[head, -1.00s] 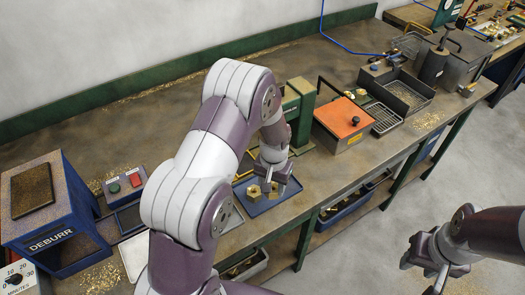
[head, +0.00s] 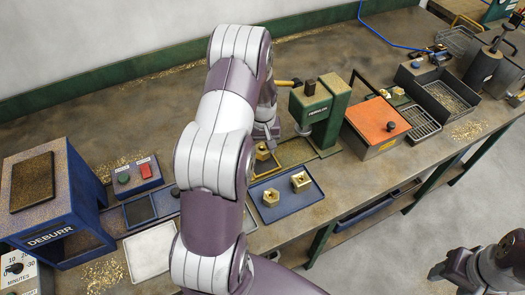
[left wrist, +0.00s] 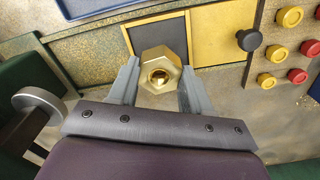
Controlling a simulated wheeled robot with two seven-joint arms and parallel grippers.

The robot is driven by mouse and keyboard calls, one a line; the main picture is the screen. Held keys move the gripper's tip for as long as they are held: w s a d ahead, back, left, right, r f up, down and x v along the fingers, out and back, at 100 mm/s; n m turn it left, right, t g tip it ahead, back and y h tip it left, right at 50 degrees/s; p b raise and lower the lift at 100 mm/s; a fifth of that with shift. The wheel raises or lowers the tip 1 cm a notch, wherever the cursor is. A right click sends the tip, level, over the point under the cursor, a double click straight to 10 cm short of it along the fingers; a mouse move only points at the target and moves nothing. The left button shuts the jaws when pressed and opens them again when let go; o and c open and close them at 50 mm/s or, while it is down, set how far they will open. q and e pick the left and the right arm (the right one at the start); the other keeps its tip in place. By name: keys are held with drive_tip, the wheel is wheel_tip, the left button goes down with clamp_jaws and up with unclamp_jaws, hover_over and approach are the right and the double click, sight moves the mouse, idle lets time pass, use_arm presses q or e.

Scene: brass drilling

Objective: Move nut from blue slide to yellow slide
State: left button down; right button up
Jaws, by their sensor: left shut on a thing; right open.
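A brass hex nut (left wrist: 160,72) is between the two grey fingers of my left gripper (left wrist: 158,88) in the left wrist view, its round hole facing the camera. In the head view this nut (head: 262,151) and my left gripper (head: 264,142) are over the yellow-edged slide (head: 287,150). I cannot tell whether the nut touches it. The blue slide (head: 287,210), a blue-rimmed tray nearer me, carries two other brass nuts (head: 271,197) (head: 300,181). My arm hides part of both slides. My right gripper (head: 437,285) is open and empty at lower right, away from the bench.
A green press (head: 320,108) stands just right of the yellow-edged slide. An orange-topped box (head: 376,121) is farther right. The blue deburr machine (head: 50,200) and a button box (head: 135,176) stand at left. Yellow and red buttons (left wrist: 290,17) show in the left wrist view.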

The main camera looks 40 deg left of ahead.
sight(263, 153)
use_arm(q)
drive_tip(key=f, duration=0.2)
drive_tip(key=f+p, duration=0.1)
drive_tip(key=shift+s+f, duration=0.2)
drive_tip(key=shift+s, duration=0.05)
drive_tip(key=shift+w+f, duration=0.2)
drive_tip(key=shift+w, duration=0.15)
drive_tip(key=shift+s+f, duration=0.15)
drive_tip(key=shift+s, duration=0.05)
drive_tip(key=shift+c, duration=2.4)
unclamp_jaws()
drive_tip(key=shift+s, duration=0.1)
